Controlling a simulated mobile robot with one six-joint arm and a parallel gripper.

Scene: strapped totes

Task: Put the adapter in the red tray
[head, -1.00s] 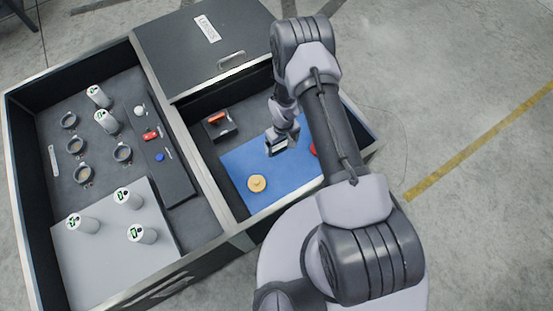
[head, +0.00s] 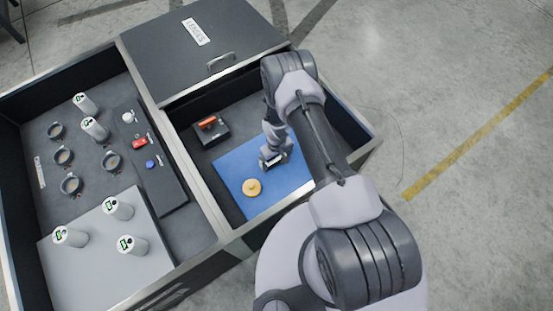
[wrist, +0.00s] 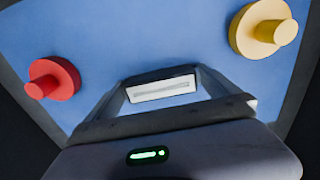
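No piece is plainly marked as the adapter and I see no plainly red tray. A tan flanged round piece (head: 252,187) lies on the blue mat (head: 232,163) in the right tote; it also shows top right in the wrist view (wrist: 262,27). A red flanged piece (wrist: 52,79) is at the left of the wrist view; my arm hides it in the head view. My gripper (head: 273,161) is above the mat, to the upper right of the tan piece and apart from it. In the wrist view my gripper (wrist: 162,98) looks open, with a pale pad showing and nothing clearly held.
A small dark box (head: 209,131) with a red-orange piece stands behind the mat. The left tote holds white cylinders (head: 119,208), grey rings (head: 71,185) and a dark strip (head: 150,160) with white, red and blue pieces. A dark lid (head: 200,50) covers the right tote's back.

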